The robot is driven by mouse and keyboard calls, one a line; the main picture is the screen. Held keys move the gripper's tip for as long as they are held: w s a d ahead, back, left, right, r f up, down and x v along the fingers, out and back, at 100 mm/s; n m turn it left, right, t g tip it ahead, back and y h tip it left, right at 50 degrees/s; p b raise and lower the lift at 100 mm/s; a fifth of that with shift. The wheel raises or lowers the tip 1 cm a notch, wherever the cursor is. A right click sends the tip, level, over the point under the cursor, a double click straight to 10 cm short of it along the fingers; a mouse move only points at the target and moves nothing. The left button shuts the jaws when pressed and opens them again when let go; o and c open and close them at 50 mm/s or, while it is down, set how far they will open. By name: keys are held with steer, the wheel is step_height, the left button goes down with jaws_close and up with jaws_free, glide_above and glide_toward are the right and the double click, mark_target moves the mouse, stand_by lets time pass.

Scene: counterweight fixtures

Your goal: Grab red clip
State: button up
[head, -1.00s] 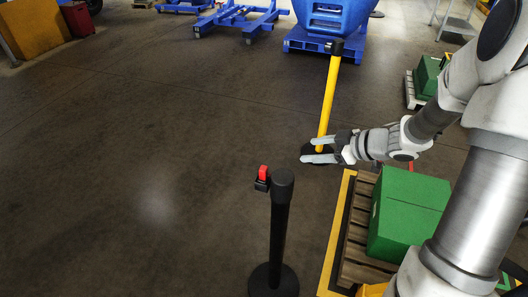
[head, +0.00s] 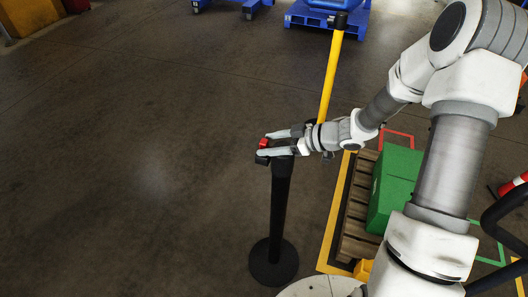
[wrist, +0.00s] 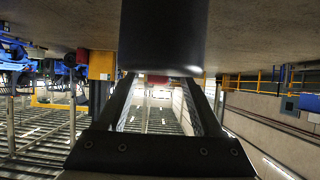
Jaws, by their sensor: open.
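The red clip (head: 264,142) sits at the left side of the top of a black post (head: 280,205) in the head view. My gripper (head: 266,144) reaches in from the right over the post top, with its two fingers apart. In the head view the clip shows between the fingertips; contact cannot be told. In the wrist view the dark post (wrist: 163,35) fills the upper middle, and a bit of the red clip (wrist: 157,79) shows just below it, between the open fingers (wrist: 162,92). Most of the clip is hidden there.
A yellow post (head: 329,80) stands behind my gripper. A green box (head: 395,185) lies on a wooden pallet (head: 356,215) to the right, with a yellow edge. A blue pallet (head: 318,17) is at the back. The floor on the left is clear.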

steer(key=shift+b+x, duration=0.35)
steer(key=shift+x, duration=2.3)
steer(key=shift+w+r, duration=0.15)
jaws_close()
